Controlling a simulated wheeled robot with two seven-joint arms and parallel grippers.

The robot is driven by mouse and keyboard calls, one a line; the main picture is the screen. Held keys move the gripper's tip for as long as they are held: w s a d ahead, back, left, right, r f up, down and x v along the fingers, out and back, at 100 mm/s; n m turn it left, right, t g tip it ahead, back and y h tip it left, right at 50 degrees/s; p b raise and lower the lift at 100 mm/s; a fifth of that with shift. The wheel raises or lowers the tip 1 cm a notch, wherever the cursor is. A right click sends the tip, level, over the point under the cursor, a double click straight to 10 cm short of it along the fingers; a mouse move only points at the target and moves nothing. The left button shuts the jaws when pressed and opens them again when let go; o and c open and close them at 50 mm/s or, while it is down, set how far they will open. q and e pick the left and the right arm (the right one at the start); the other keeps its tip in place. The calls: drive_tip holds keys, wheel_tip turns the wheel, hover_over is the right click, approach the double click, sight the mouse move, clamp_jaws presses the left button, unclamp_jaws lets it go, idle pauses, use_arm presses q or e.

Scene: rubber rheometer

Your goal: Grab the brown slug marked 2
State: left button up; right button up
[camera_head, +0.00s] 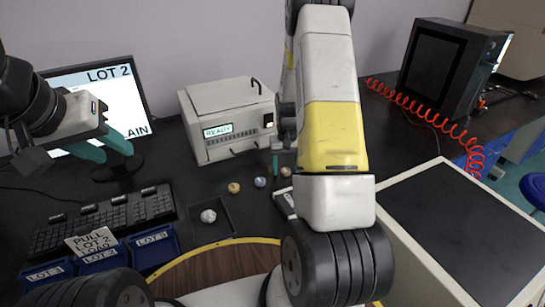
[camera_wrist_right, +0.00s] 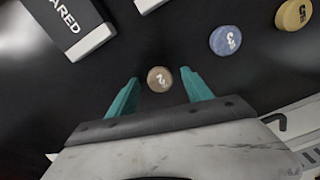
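The brown slug marked 2 (camera_wrist_right: 160,79) lies on the black bench top. It also shows in the head view (camera_head: 286,171), just beside a teal fingertip of my right gripper. In the right wrist view, my right gripper (camera_wrist_right: 160,76) is open, with one teal finger on each side of the slug near the tips. A gap shows on both sides, so it is not gripped. In the head view, my right arm hides most of that gripper. My left gripper (camera_head: 112,154) is open and empty, raised in front of the monitor.
A blue-grey slug (camera_wrist_right: 225,40) and a yellow slug (camera_wrist_right: 294,14) lie near the brown one. A black-and-white labelled object (camera_wrist_right: 66,22) is close by. A white instrument reading READY (camera_head: 226,120) stands behind. Blue lot bins (camera_head: 152,250) and a keyboard (camera_head: 104,220) are at left.

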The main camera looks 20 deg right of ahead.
clamp_jaws()
drive_tip(key=shift+r, duration=0.1)
